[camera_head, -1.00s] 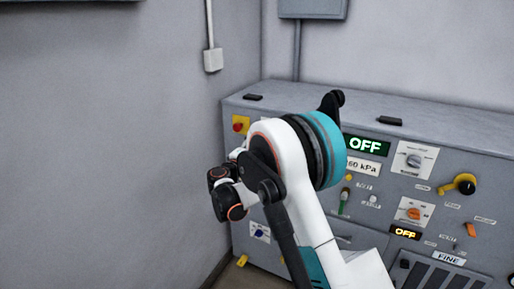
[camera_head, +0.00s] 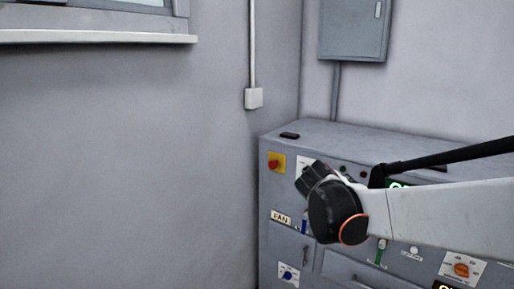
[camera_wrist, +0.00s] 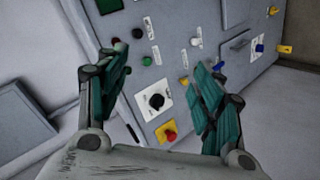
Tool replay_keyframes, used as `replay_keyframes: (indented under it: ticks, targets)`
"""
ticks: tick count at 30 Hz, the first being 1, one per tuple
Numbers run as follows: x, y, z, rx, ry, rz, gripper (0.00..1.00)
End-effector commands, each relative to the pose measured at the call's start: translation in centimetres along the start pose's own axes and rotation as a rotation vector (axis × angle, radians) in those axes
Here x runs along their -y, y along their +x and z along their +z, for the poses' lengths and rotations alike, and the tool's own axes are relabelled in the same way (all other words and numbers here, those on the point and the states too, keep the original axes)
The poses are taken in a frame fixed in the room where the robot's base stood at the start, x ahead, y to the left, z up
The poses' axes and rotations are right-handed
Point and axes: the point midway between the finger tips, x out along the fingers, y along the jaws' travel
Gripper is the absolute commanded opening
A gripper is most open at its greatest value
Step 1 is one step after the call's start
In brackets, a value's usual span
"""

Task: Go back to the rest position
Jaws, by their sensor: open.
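My gripper shows in the wrist view (camera_wrist: 160,62) with its two teal fingers spread apart and nothing between them. It faces the grey control console (camera_wrist: 195,20), which appears tilted there. A black knob on a white plate (camera_wrist: 157,101) and a red knob on a yellow plate (camera_wrist: 170,135) show between the fingers. I cannot tell the exact gap to the panel. In the head view my arm comes in from the right and its dark wrist end hides part of the console front (camera_head: 275,240). The fingers are hard to make out there.
The red knob (camera_head: 275,163) is at the console's upper left corner, above a FAN label (camera_head: 281,217). A blue knob (camera_head: 287,274) is lower down. A grey wall box (camera_head: 350,35) hangs above. The left wall (camera_head: 120,170) has a window sill (camera_head: 95,38); the space before it looks clear.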

Motion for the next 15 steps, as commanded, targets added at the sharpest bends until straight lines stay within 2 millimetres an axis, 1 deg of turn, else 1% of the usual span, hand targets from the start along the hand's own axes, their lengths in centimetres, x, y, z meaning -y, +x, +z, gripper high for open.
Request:
replay_keyframes:
  ticks: [1, 8, 15]
  targets:
    - [-0.1, -1.2, 1.6, 0.007, 0.031, -0.03, 0.61]
    - [1.0, -6.1, 7.7, 0.033, 0.179, -0.177, 0.61]
    - [3.7, -11.1, 13.6, 0.053, 0.339, -0.329, 0.61]
